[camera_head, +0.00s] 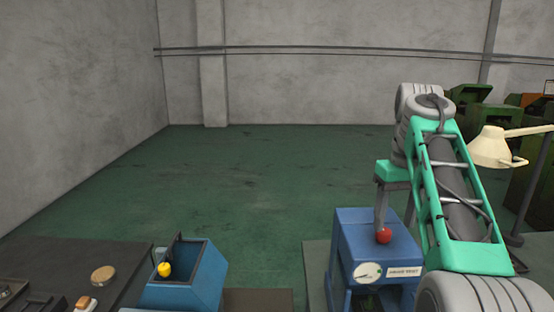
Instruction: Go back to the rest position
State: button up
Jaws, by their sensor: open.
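My gripper (384,224) hangs at the end of my arm on the right, pointing down from a green block. It is open. A red ball (384,237) shows right at its fingertips, in front of the upper part of a blue box (350,235) with a dial and a white label. I cannot tell whether the fingers touch the ball or what the ball is fixed to. My arm's green frame and pale joints hide the right side of the blue box.
A cream lamp (492,148) stands close to the right of my arm. Green machines (470,105) stand behind. The green floor (250,180) in the middle is clear.

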jog(key=s+a+f+t, duration=0.1)
jog(key=s+a+f, duration=0.2)
jog(key=s+f, duration=0.2)
jog(key=s+a+f+m+t, duration=0.1)
jog(key=s+a+f, duration=0.2)
jog(key=s+f, duration=0.3)
jog(key=s+a+f+t, duration=0.2)
jog(key=s+a+f, duration=0.2)
jog(key=f, duration=0.6)
jog(key=shift+s+f+m, duration=0.3)
jog(key=shift+s, duration=0.75)
